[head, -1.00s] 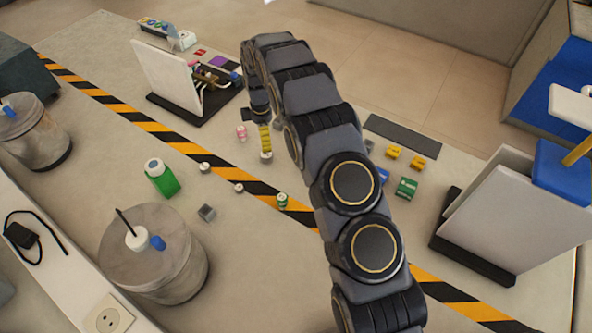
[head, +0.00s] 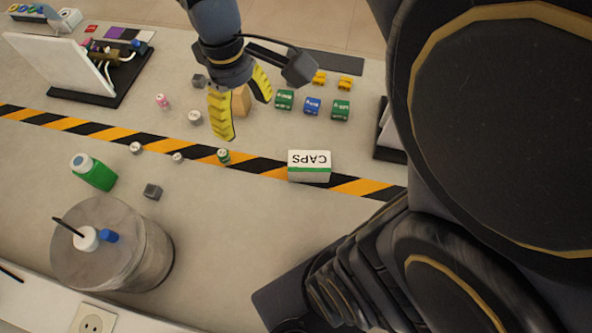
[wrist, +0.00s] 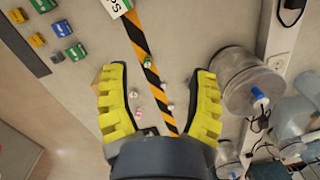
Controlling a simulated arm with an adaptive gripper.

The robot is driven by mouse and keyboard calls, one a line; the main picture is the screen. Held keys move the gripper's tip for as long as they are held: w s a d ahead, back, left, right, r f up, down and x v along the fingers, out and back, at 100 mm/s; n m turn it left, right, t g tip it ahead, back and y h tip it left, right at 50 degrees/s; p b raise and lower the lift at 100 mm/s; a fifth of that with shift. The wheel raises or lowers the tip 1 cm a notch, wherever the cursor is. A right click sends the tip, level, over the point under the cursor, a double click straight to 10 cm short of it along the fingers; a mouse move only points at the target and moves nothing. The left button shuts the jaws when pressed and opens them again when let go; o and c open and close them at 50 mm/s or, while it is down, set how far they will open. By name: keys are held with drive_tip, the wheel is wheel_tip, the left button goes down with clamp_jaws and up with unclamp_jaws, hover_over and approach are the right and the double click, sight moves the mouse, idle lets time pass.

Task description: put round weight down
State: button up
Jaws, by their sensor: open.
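A small pale round weight (head: 194,117) stands on the table just beyond the striped tape, apart from my gripper. It also seems to show as a small pale piece in the wrist view (wrist: 133,94). My gripper (head: 243,118) is above the table, to the right of this weight, with its yellow fingers spread. The wrist view shows the fingers (wrist: 158,72) wide apart with nothing gripped between them. Other small round pieces stand nearby: two pale ones (head: 136,147) (head: 177,157), a green-and-white one (head: 223,155) and a pink one (head: 161,101).
A CAPS box (head: 309,166) lies on the tape. Green, blue and yellow blocks (head: 312,106) stand at right. A tan block (head: 241,100) is behind my fingers. A green bottle (head: 93,172), grey cube (head: 152,191) and large metal canister (head: 112,243) are nearer.

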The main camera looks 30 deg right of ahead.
drive_tip(key=shift+o, duration=1.1)
drive_tip(key=s+m, duration=0.4)
drive_tip(key=s, duration=0.9)
drive_tip(key=shift+d+r+m, duration=0.2)
drive_tip(key=shift+r+m, duration=0.05)
drive_tip(key=shift+m, duration=0.05)
drive_tip(key=shift+a, duration=0.1)
